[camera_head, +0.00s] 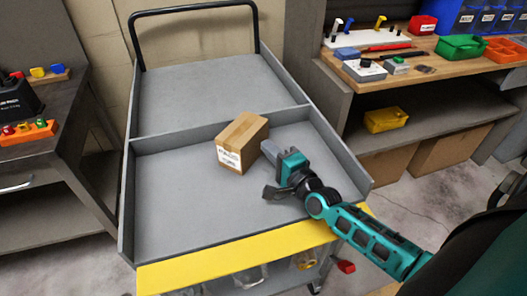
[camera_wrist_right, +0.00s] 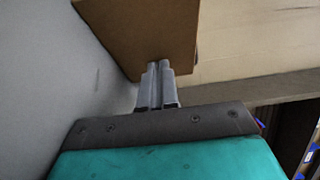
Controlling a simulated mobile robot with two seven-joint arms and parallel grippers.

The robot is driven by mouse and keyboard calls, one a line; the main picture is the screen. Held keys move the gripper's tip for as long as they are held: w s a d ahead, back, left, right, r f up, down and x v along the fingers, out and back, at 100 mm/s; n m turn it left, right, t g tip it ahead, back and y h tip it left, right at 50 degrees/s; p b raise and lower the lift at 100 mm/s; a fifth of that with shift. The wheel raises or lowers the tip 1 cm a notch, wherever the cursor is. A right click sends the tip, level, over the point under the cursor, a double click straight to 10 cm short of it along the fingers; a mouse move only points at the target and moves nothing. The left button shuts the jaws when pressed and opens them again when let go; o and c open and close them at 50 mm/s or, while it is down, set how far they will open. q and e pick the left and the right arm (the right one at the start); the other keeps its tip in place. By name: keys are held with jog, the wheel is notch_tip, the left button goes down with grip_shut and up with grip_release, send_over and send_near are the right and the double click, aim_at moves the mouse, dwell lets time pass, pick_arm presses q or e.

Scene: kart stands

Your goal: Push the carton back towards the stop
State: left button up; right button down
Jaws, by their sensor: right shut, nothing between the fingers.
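The brown carton (camera_head: 242,143) stands upright on the grey cart bed, in its front section, with a white label on its front face. Just behind it a raised grey bar (camera_head: 180,134) crosses the cart, which may be the stop. My right gripper (camera_head: 268,149) is shut and empty, with its fingertips at the carton's right side. In the right wrist view the shut fingers (camera_wrist_right: 159,68) reach the lower edge of the carton (camera_wrist_right: 140,30). They look to be touching it or very close; I cannot tell which. My left gripper is not in view.
The cart has raised grey side walls (camera_head: 340,150), a yellow front edge (camera_head: 235,256) and a black handle (camera_head: 195,8) at the back. Its rear section (camera_head: 200,90) is empty. Workbenches with bins and tools stand at left and right.

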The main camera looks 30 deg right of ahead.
aim_at(255, 148)
jog(key=shift+w+a, duration=0.1)
jog(key=shift+a, duration=0.05)
dwell(0.4)
jog(key=w+a, duration=0.2)
jog(key=shift+w+a+r, duration=0.1)
jog(key=shift+w+a, duration=0.15)
jog(key=shift+a, duration=0.15)
